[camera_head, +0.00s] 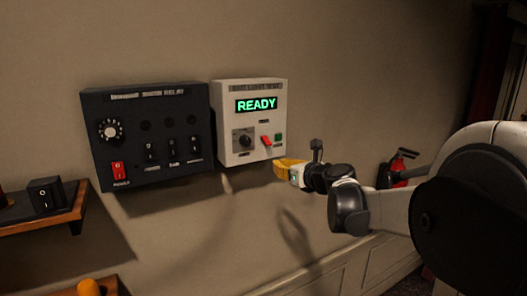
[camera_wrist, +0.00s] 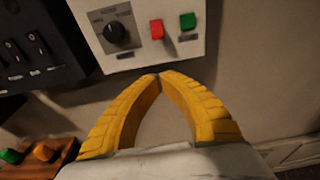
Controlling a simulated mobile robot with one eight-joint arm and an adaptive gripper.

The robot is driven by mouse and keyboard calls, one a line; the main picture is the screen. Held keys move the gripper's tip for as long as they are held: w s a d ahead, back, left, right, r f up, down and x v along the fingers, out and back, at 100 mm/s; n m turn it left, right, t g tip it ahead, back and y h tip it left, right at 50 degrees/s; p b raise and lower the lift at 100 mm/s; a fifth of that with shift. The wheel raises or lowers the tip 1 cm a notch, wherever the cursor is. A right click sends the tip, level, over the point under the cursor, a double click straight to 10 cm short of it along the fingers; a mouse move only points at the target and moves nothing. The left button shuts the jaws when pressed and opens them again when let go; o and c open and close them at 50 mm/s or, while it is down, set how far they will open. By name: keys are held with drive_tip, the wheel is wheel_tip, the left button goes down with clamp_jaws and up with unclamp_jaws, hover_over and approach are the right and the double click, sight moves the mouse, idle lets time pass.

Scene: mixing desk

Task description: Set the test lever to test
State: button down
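A white wall box (camera_head: 228,135) has a lit green READY display (camera_head: 257,104). Low on its face are a dark round knob (camera_head: 243,141), a small red lever (camera_head: 266,141) and a green square (camera_head: 279,137). The wrist view shows the knob (camera_wrist: 116,33), red lever (camera_wrist: 156,29) and green square (camera_wrist: 188,20) near its top. Their labels are too small to read, so I cannot confirm which is the test lever. My gripper (camera_head: 279,166) has yellow fingers with tips together (camera_wrist: 160,77). It is empty, appears just below the box, and is apart from the red lever.
A black panel (camera_head: 145,97) with a dial, a red switch (camera_head: 119,171) and several black switches hangs left of the box. Wooden shelves (camera_head: 50,217) are at the lower left. A red extinguisher-like object (camera_head: 398,168) is right, partly behind my arm. Wall right of the box is clear.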

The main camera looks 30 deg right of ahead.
sight(262, 159)
drive_tip(key=shift+w, duration=0.1)
drive_tip(key=w, duration=0.3)
drive_tip(key=w+f+p, duration=0.1)
drive_tip(key=w, duration=0.5)
drive_tip(key=shift+a+f, duration=0.15)
drive_tip(key=shift+f, duration=0.15)
drive_tip(key=shift+s+r+p, duration=0.4)
drive_tip(key=shift+r+p, duration=0.1)
drive_tip(key=shift+r, duration=0.35)
drive_tip(key=shift+s+r+p, duration=0.35)
drive_tip(key=shift+r+p, duration=0.1)
drive_tip(key=shift+r, duration=0.4)
drive_tip(key=shift+w+f, duration=0.1)
drive_tip(key=shift+w, duration=0.1)
drive_tip(key=shift+s, duration=0.1)
